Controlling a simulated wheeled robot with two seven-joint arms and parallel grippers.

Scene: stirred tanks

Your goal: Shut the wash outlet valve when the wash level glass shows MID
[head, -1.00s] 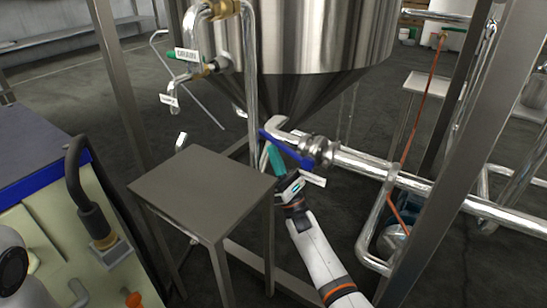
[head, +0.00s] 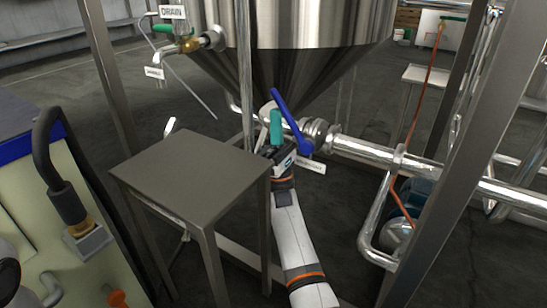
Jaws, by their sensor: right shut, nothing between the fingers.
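A stainless tank (head: 320,25) with a cone bottom stands at the top middle. Below the cone, a valve with a long blue lever (head: 291,120) sits on the steel outlet pipe. A white tag (head: 311,165) hangs beside it, its text too small to read. The lever slants from upper left to lower right, steeply across the pipe's line. My right gripper (head: 276,117), with teal fingers, is shut and empty just left of the lever. I cannot tell whether it touches the lever. My left gripper is not in view. I cannot make out a reading on any level glass.
A grey metal stand (head: 190,172) is just left of my right arm. Steel frame posts and a pipe run (head: 370,150) bound the right side. A blue-topped cabinet (head: 50,210) fills the lower left.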

